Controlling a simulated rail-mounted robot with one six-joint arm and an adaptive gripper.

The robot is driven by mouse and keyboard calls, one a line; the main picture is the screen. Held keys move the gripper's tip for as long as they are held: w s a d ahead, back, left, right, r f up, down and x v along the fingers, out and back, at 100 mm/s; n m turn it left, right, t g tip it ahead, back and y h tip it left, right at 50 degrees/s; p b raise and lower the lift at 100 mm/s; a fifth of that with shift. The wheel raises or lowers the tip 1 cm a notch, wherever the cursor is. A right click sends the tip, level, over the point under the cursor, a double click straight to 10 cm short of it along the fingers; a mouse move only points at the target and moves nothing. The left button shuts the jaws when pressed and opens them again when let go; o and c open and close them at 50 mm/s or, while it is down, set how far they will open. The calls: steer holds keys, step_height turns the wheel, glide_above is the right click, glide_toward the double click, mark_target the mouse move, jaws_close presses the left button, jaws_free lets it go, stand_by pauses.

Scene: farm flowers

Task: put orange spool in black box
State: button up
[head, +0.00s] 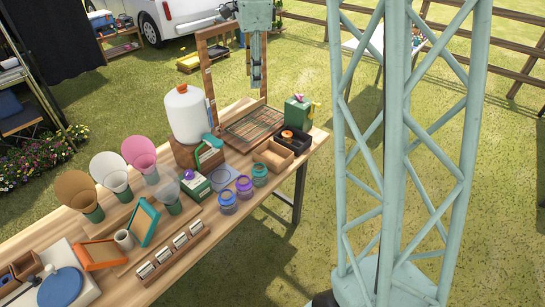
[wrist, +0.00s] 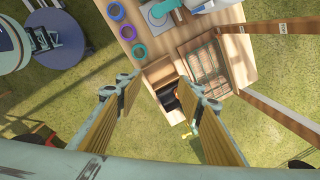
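The small black box (head: 297,143) sits near the table's right edge, beside an open wooden box. A small orange round item (head: 287,134), which looks like the orange spool, shows inside the black box. My gripper (head: 257,82) hangs well above the table, behind the black box in the head view. In the wrist view my gripper (wrist: 156,88) has its two yellow pads wide apart, with nothing held between them.
The open wooden box (head: 272,154) stands left of the black box. A slatted wooden tray (head: 252,124), a green can (head: 298,112) and a tall wooden frame (head: 210,85) are close behind. A white jug (head: 187,115) and several coloured jars stand to the left.

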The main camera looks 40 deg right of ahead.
steer(key=s+a+r+n+t, duration=0.1)
steer(key=s+a+r+n, duration=0.5)
steer(key=s, duration=0.4)
steer(key=s+a+r+n, duration=0.5)
steer(key=s+a, duration=0.4)
steer(key=s+a+n, duration=0.3)
steer(key=s, duration=0.5)
steer(key=s+a+f+n, duration=0.1)
steer(key=s+n, duration=0.3)
steer(key=s, duration=0.4)
steer(key=s+a+f+n+t, duration=0.1)
steer(key=s+a+n, duration=0.3)
steer(key=s, duration=0.4)
steer(key=shift+a+f+y, duration=0.2)
steer(key=shift+a+y, duration=0.1)
step_height(320, 180, down, 17)
steer(key=b, duration=1.7)
